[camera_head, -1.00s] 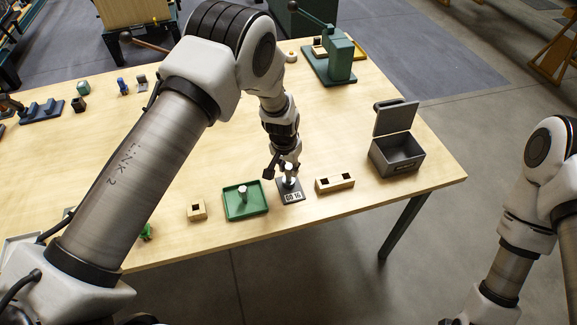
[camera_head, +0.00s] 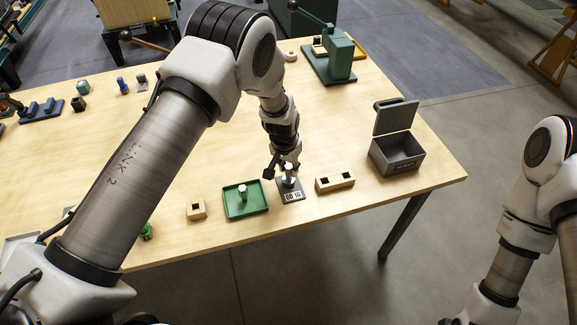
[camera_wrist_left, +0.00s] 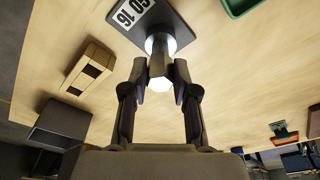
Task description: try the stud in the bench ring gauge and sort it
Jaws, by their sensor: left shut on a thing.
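My left gripper (camera_head: 287,169) is shut on a metal stud (camera_head: 289,173) and holds it upright at the bench ring gauge (camera_head: 291,196), a dark plate labelled "GO 16". In the left wrist view the stud (camera_wrist_left: 158,65) is between the two fingers, its far end at the pale ring of the gauge (camera_wrist_left: 180,35). I cannot tell how deep it sits in the ring. Another stud (camera_head: 242,192) stands in the green tray (camera_head: 232,213) left of the gauge. My right gripper is out of view; only part of that arm shows at the right edge.
A wooden block with two holes (camera_head: 335,183) lies right of the gauge. A grey box with its lid open (camera_head: 396,157) stands at the right. A small wooden block (camera_head: 196,210) is left of the tray. A green press (camera_head: 335,62) stands at the back. The middle of the table is clear.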

